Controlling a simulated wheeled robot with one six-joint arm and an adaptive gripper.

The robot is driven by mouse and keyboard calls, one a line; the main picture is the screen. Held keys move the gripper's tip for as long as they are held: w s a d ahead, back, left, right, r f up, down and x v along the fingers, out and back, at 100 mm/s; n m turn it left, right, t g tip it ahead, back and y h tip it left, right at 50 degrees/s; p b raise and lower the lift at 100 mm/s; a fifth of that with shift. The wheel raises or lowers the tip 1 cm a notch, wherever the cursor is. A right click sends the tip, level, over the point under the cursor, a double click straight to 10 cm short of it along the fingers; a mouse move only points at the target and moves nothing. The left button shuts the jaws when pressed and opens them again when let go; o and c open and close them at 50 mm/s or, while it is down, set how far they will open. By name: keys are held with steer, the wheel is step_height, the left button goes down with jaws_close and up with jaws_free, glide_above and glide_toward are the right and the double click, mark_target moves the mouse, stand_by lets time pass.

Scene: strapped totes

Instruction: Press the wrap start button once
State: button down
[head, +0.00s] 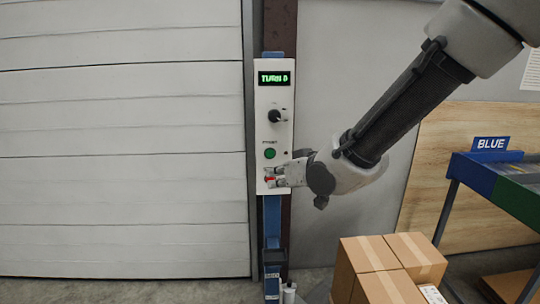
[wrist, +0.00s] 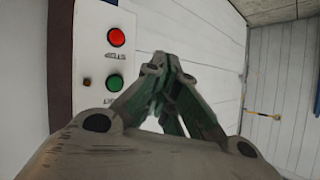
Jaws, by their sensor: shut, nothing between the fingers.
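A white control panel (head: 262,95) is mounted on a post. It carries a green button (head: 269,153) with a small, blurred label above it; this is likely the start button. A red button (head: 268,179) sits below it, partly hidden by my gripper (head: 273,177). In the wrist view, the green button (wrist: 114,81) and the red button (wrist: 116,37) both show uncovered, left of the fingers. My gripper (wrist: 160,58) is shut and empty, its fingertips together. The fingers are in front of the panel's lower part; I cannot tell whether they touch it.
A display (head: 274,78) with green text, hard to read, tops the panel. A black knob (head: 277,116) is below it. Cardboard boxes (head: 371,254) are stacked at lower right. A rack with a BLUE sign (head: 490,143) stands at right. A white slatted door (head: 120,150) fills the left.

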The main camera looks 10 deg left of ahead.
mark_target(270, 154)
steer(key=w+a, duration=0.2)
steer(key=w, duration=0.6)
steer(key=shift+w, duration=0.3)
steer(key=shift+w+a, duration=0.1)
steer(key=shift+w, duration=0.05)
stand_by(1.2)
steer(key=shift+w, duration=0.25)
steer(key=shift+w+a, duration=0.15)
steer(key=shift+w, duration=0.2)
stand_by(0.7)
steer(key=shift+s, duration=0.15)
steer(key=shift+s+d, duration=0.2)
steer(key=shift+s, duration=0.45)
